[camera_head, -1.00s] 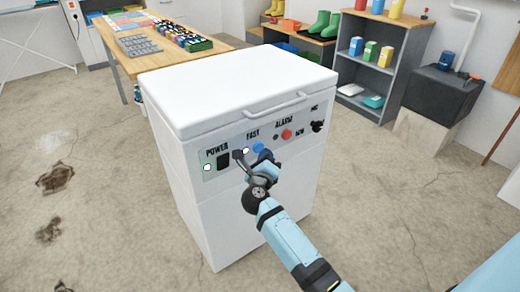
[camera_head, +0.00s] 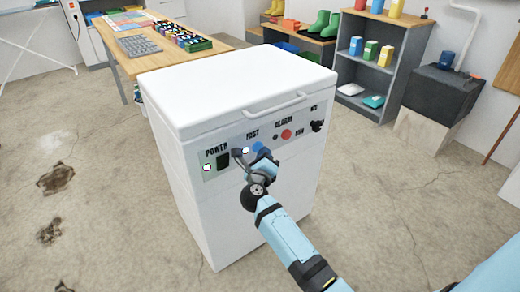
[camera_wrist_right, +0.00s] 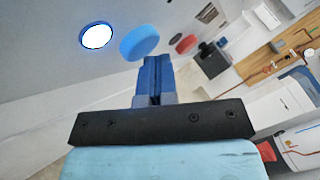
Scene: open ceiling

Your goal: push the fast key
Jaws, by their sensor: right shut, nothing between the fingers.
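The fast key is a round blue button (camera_head: 258,147) under the FAST label on the front panel of a white chest-like appliance (camera_head: 240,90). In the right wrist view the blue button (camera_wrist_right: 139,42) stands out from the panel, just beyond the fingertips and slightly to their left. My right gripper (camera_head: 264,156) is shut and empty, its blue fingers pointing at the panel just below the button. It shows in the wrist view too (camera_wrist_right: 154,62). I cannot tell whether the tips touch the button. My left gripper is not in view.
A lit white lamp (camera_wrist_right: 96,36) is left of the key. A red button (camera_head: 286,134) under ALARM is right of it, and a dark POWER switch (camera_head: 223,161) is at left. A black knob (camera_head: 317,126) sits far right. A wooden table (camera_head: 190,62) stands behind.

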